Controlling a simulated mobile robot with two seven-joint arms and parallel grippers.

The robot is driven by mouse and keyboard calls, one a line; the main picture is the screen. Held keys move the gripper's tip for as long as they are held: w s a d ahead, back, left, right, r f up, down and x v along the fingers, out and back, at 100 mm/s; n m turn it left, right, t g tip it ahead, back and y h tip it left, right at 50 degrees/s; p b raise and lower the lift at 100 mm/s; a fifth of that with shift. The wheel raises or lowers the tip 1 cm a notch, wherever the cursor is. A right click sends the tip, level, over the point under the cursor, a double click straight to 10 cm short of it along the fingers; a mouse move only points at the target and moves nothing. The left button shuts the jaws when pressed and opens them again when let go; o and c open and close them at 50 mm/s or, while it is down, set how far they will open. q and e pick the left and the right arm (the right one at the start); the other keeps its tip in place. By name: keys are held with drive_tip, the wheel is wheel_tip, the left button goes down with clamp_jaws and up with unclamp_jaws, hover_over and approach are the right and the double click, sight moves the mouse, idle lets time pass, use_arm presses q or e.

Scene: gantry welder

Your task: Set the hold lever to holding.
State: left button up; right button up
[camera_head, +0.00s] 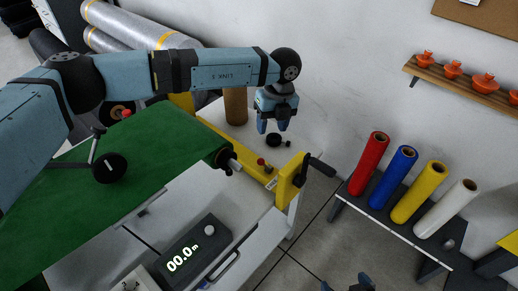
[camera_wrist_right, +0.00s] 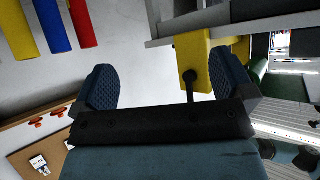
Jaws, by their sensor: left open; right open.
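In the right wrist view a black knob on a rod (camera_wrist_right: 190,78) stands against the yellow bracket (camera_wrist_right: 196,48). My left gripper (camera_head: 274,126) is open and empty, pointing down above the machine's back right part. My right gripper (camera_head: 347,287) shows only its fingertips at the bottom edge; in its wrist view it (camera_wrist_right: 164,82) is open, with nothing held.
Green cloth (camera_head: 130,150) covers the machine bed. A dark meter box (camera_head: 190,255) reads 00.0 m. A small red knob (camera_head: 261,161) sits beside the roller end. Red, blue, yellow and white rolls (camera_head: 404,190) stand on a rack at right. Floor between is clear.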

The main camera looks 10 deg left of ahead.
use_arm(q)
drive_tip(key=p, duration=0.1)
hover_over(264, 166)
wheel_tip(264, 166, down, 4)
drive_tip(key=f, duration=0.5)
drive_tip(key=f+p, duration=0.1)
drive_tip(key=f, duration=0.2)
drive_tip(key=shift+s+a+f, duration=0.25)
drive_tip(key=shift+a, duration=0.1)
use_arm(e)
drive_tip(key=shift+s+r, duration=0.25)
drive_tip(key=shift+r, duration=0.3)
drive_tip(key=shift+s+r, duration=0.25)
drive_tip(key=shift+r, duration=0.25)
use_arm(q)
clamp_jaws()
